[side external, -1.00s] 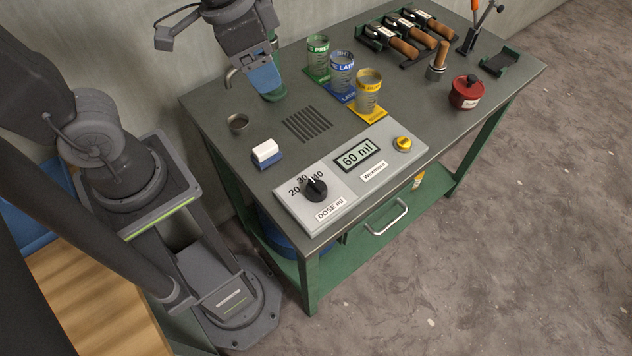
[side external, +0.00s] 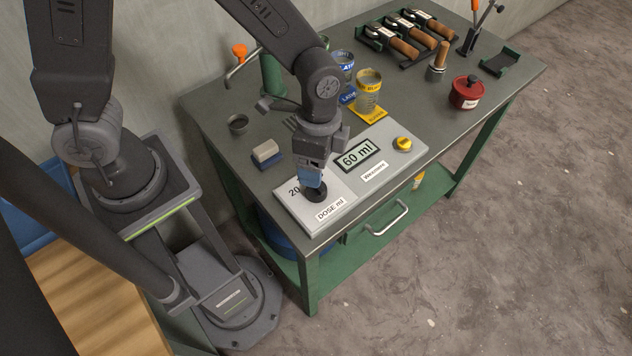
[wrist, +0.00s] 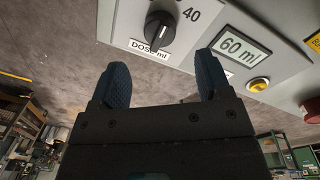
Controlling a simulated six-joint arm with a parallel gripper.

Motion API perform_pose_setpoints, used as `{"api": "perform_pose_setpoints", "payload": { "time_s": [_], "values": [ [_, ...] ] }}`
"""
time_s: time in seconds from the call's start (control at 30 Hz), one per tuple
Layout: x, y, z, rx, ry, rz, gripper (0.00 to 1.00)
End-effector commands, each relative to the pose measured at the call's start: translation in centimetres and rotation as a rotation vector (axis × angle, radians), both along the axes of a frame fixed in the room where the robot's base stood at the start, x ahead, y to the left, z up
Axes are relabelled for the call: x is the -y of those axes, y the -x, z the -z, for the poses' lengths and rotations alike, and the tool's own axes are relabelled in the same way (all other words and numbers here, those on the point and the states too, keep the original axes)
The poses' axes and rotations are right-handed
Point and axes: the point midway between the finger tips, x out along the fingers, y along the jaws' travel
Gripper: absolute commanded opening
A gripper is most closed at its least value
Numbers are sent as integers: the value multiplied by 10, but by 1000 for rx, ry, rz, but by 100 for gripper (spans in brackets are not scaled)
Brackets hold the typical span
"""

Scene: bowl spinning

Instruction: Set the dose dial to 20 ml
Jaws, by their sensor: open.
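The black dose dial (side external: 318,195) sits on the left of the light grey panel (side external: 290,203), above the "DOSE ml" label (side external: 331,208). It also shows in the wrist view (wrist: 159,32), with a white mark on its ridge and "40" (wrist: 190,14) beside it. My gripper (side external: 312,182) is over the dial, pointing down. In the wrist view its blue fingers (wrist: 163,72) are spread apart and empty, with the dial beyond the gap. I cannot tell whether they touch it. In the side view "20" (side external: 293,191) shows, but 30 and 40 are hidden. The display (side external: 357,156) reads 60 ml.
A yellow button (side external: 403,144) is on the panel's right. Labelled cups, including a yellow one (side external: 368,93), stand behind. A red pot (side external: 466,92) is at right.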

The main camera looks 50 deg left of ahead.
Motion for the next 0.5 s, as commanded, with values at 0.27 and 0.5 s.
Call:
{"api": "perform_pose_setpoints", "payload": {
  "time_s": [0.27, 0.5],
  "values": [
    [2, 4, 53, -2, -2, 0, 71],
    [3, 4, 72, 1, -1, -1, 71]
  ]
}}
